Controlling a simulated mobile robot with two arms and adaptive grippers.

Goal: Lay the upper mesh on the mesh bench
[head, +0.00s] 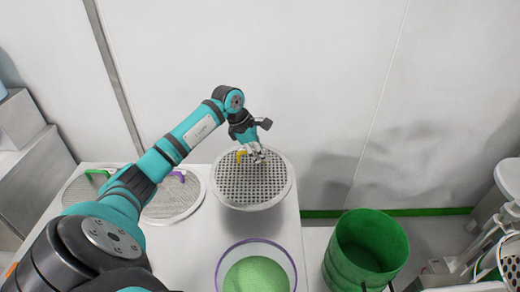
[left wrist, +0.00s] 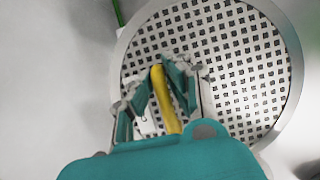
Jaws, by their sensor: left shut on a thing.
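The upper mesh (head: 231,193) is a round, coarse grid disc with a pale rim and a yellow handle (head: 240,155). It is at the back right of the white mesh bench (head: 190,250), with a shadow below its front edge; it looks held above the top. My left gripper (head: 252,158) is over its far part. In the left wrist view the left gripper (left wrist: 168,88) is shut around the yellow handle (left wrist: 163,100), with the mesh (left wrist: 235,50) spreading to the upper right. My right gripper is not in view.
A finer mesh with a purple handle (head: 180,205) and another with a green handle (head: 82,187) lie on the bench at left, partly behind my arm. A purple-rimmed container of green powder (head: 257,275) is in front. A green bucket (head: 345,258) stands right.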

